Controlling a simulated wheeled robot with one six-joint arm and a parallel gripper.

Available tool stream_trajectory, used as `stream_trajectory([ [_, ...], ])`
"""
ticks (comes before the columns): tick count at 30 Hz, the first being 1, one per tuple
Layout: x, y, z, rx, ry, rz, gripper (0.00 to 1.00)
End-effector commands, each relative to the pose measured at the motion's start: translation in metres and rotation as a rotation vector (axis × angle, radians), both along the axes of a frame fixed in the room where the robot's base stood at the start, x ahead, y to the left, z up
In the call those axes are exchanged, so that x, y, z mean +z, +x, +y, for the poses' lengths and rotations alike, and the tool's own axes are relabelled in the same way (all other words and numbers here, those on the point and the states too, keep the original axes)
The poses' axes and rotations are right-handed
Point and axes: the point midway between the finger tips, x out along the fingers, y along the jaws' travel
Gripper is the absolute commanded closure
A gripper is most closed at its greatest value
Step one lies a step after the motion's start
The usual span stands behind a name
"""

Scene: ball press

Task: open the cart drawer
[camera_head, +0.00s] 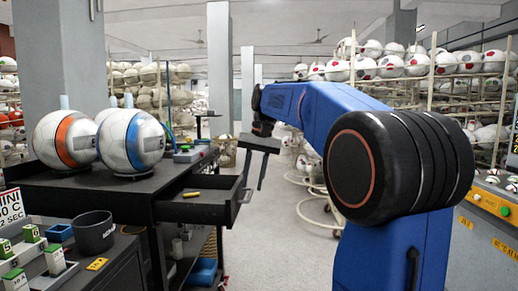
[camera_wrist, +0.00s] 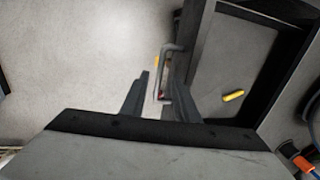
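The black cart (camera_head: 130,190) stands left of centre in the head view. Its drawer (camera_head: 200,208) is pulled out to the right, with a yellow object (camera_head: 192,195) lying inside. The drawer also shows in the wrist view (camera_wrist: 215,75), with the yellow object (camera_wrist: 233,96) in it. The drawer's bar handle (camera_head: 245,196) is on its front; it shows in the wrist view (camera_wrist: 167,68). My gripper (camera_head: 254,186) is at the drawer front, fingers pointing down. In the wrist view its fingers (camera_wrist: 158,95) are apart, with the handle's near end between them. Contact cannot be told.
Two balls (camera_head: 130,140) sit on the cart top. A dark cup (camera_head: 94,232) stands on a bench at the front left. Ball racks (camera_head: 410,75) line the back and right. A control panel (camera_head: 490,205) is at the right. Grey floor (camera_head: 285,240) is clear right of the drawer.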

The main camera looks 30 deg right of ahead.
Motion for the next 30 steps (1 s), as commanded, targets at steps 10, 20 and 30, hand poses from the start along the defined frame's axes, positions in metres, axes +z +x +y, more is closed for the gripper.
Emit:
stream_trajectory([
  [10,0.069,-0.006,-0.011,0.0,0.0,-0.002,0.72],
  [20,0.126,-0.012,-0.02,0.0,-0.001,-0.001,0.72],
  [30,0.145,-0.016,-0.022,0.0,0.0,0.0,0.72],
])
